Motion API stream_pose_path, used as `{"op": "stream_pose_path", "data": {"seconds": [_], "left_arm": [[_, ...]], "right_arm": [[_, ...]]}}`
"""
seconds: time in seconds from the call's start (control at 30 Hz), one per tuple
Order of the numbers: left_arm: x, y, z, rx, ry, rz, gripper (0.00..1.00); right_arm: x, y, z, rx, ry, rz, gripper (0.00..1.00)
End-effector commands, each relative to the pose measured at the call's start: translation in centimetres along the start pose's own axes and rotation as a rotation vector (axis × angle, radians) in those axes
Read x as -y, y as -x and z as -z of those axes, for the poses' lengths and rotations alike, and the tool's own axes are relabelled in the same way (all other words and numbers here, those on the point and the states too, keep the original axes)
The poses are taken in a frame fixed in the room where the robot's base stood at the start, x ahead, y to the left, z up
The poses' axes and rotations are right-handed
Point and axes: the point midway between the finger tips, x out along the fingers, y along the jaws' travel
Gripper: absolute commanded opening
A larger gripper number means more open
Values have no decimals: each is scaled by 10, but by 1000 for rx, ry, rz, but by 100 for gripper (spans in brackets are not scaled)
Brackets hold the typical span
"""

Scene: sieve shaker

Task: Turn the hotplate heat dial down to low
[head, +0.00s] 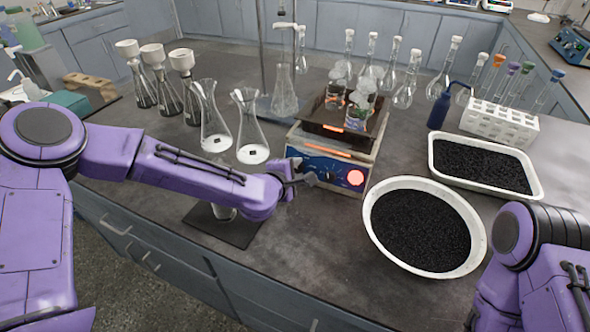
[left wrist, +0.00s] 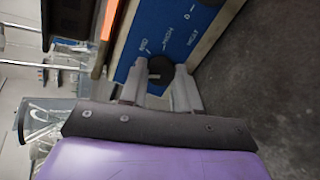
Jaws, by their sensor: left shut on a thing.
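The hotplate (head: 338,150) stands mid-bench, with a blue front panel (head: 325,163) and a lit red round light (head: 355,178) at the panel's right. In the left wrist view the black heat dial (left wrist: 160,70) sits on the blue panel (left wrist: 190,28), beside white LOW, MED and HIGH lettering. My left gripper (head: 307,178) is at the panel in the head view. In the left wrist view its fingers (left wrist: 157,88) are shut on the dial, one on each side. The dial's pointer mark is too small to read surely. My right gripper is out of view.
Glass beakers (head: 357,107) stand on the glowing hotplate top. A round white bowl (head: 378,240) and a white tray (head: 437,165) of black grains lie to the right. Conical flasks (head: 252,145) stand left, behind my left forearm. The bench front is mostly clear.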

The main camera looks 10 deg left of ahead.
Motion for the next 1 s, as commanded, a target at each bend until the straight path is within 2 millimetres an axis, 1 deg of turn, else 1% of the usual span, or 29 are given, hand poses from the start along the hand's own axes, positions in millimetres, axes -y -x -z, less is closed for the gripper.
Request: {"op": "stream_pose_path", "data": {"seconds": [0.13, 0.17, 0.2, 0.23, 0.47, 0.57, 0.67, 0.9, 1.0], "left_arm": [[1, 0, 1, -2, 0, 3, 1], [1, 0, 1, -2, 0, 3, 38], [1, 0, 1, -2, 0, 3, 51], [1, 0, 1, -2, 0, 2, 57], [1, 0, 0, -1, -1, 1, 57], [0, 4, 0, 0, 0, 0, 57], [0, 20, 0, 1, 0, -1, 57], [0, 78, 1, 0, 2, -2, 57], [0, 94, 1, -1, 1, -1, 57]], "right_arm": [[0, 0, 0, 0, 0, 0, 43], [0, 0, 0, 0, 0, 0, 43], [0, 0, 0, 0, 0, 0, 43], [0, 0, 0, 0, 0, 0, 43], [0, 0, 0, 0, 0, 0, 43], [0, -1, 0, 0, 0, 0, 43], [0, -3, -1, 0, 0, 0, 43], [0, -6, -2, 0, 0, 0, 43], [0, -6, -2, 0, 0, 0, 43]]}}
